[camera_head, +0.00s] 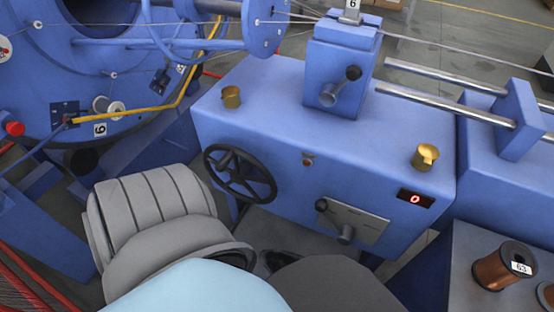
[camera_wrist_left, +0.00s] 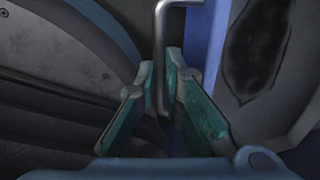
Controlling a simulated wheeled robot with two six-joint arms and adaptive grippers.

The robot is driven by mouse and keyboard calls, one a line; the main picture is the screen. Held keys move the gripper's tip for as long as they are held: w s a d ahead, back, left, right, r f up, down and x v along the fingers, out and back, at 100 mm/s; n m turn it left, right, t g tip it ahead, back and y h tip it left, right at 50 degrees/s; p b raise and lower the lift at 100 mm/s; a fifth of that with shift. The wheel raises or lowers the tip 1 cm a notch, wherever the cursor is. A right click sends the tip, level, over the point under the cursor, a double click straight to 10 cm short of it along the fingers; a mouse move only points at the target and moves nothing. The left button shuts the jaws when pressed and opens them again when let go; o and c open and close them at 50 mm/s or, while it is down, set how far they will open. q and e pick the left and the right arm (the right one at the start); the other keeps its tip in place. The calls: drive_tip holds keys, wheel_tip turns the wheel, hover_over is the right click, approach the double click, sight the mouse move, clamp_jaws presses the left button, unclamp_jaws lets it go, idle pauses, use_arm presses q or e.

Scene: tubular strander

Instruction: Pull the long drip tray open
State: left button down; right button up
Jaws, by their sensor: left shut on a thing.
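In the left wrist view, a bent metal bar handle (camera_wrist_left: 160,35) comes down from the top and runs between the two green-padded fingers of my left gripper (camera_wrist_left: 163,78). The fingers are shut on this bar, and its lower end is partly hidden between them. I take the bar to be the drip tray's handle; the tray itself cannot be made out in either view. My left gripper does not show in the head view. My right gripper is in neither view.
The blue machine cabinet (camera_head: 280,140) carries a black handwheel (camera_head: 239,173) and a lever plate (camera_head: 355,225). A copper spool (camera_head: 500,267) stands at lower right. Blue framing crowds the left gripper.

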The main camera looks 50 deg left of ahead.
use_arm(q)
drive_tip(key=shift+s+d, duration=0.15)
drive_tip(key=shift+s, duration=0.1)
drive_tip(key=c, duration=1.7)
unclamp_jaws()
drive_tip(key=shift+f, duration=0.1)
drive_tip(key=r, duration=0.5)
drive_tip(key=s+r, duration=0.1)
drive_tip(key=r, duration=0.1)
drive_tip(key=shift+s+d+r, duration=0.1)
drive_tip(key=shift+d+r, duration=0.1)
drive_tip(key=shift+d, duration=0.15)
